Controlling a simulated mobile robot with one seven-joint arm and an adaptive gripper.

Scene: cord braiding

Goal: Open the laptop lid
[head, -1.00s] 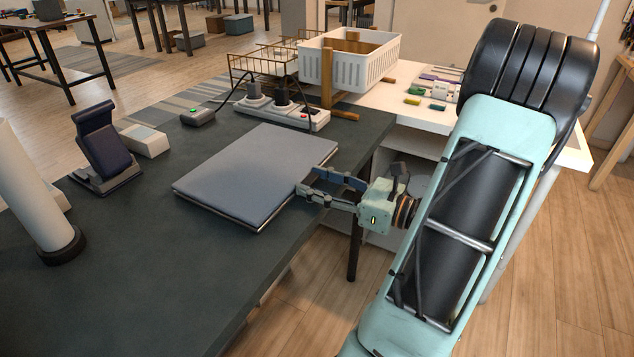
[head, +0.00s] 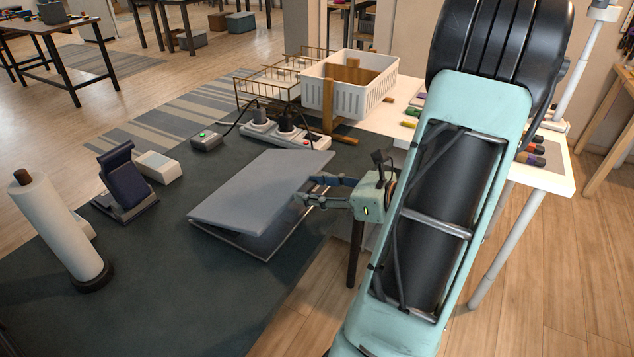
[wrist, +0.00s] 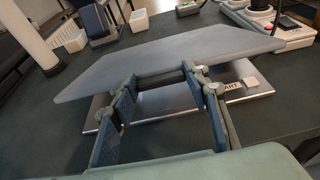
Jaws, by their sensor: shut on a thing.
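The grey laptop lies on the dark table, its lid (head: 262,190) tilted up at the edge near my gripper, with a wedge-shaped gap above the base (head: 238,243). In the wrist view the lid (wrist: 180,55) slants over the silver base (wrist: 160,101). My gripper (head: 311,190) reaches in from the right at the lid's raised edge. In the wrist view its fingers (wrist: 165,77) meet that edge and are shut on the lid. The keyboard is mostly hidden under the lid.
A power strip (head: 287,132) with plugs stands behind the laptop. A phone stand (head: 124,180) and a paper towel roll (head: 60,228) are to the left. A white basket (head: 348,88) is at the back. The table in front is clear.

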